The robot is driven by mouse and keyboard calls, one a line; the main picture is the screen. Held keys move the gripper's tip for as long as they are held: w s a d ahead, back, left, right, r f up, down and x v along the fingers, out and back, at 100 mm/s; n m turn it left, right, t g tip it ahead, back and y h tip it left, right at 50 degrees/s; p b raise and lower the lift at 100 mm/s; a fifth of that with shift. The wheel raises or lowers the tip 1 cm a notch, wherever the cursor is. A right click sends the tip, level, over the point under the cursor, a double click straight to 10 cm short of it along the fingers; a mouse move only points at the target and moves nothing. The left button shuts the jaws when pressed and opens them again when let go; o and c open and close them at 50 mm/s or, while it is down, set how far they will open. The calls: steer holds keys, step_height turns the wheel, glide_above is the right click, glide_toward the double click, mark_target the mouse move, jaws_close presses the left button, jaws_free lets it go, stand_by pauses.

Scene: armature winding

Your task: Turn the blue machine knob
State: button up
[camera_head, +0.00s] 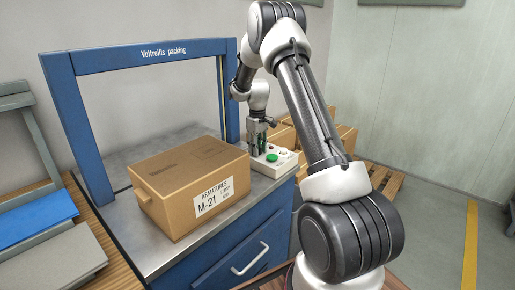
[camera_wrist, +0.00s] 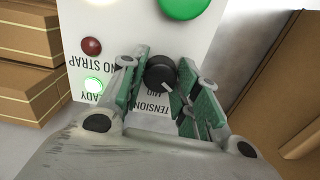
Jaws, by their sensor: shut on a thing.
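The blue packing machine (camera_head: 150,54) has a pale control panel (camera_head: 287,168) on its metal top, behind the carton. In the wrist view a black knob (camera_wrist: 160,73) with a white pointer line sits on this panel (camera_wrist: 130,35); the knob itself is black, not blue. The lettering beside it reads "TENSION" and "MID". My gripper (camera_wrist: 160,79) has its green-padded fingers on both sides of the knob and is shut on it. In the head view my gripper (camera_head: 257,142) points down at the panel, and its fingers hide the knob.
A carton (camera_head: 180,165) marked "ARMATURES M-21" stands on the machine top, close to the panel. A large green button (camera_head: 271,157), a red lamp (camera_wrist: 91,46) and a lit green lamp (camera_wrist: 93,85) are near the knob. More boxes (camera_head: 343,140) stand on a pallet behind.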

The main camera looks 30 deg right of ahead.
steer(key=m, duration=0.5)
steer(key=shift+s+m, duration=0.1)
steer(key=shift+m, duration=0.2)
steer(key=m, duration=0.5)
steer(key=shift+f, duration=0.1)
steer(key=shift+m, duration=0.3)
steer(key=o, duration=1)
steer(key=shift+o, duration=0.3)
steer(key=shift+r, duration=0.35)
step_height(320, 180, up, 11)
steer(key=shift+r, duration=0.2)
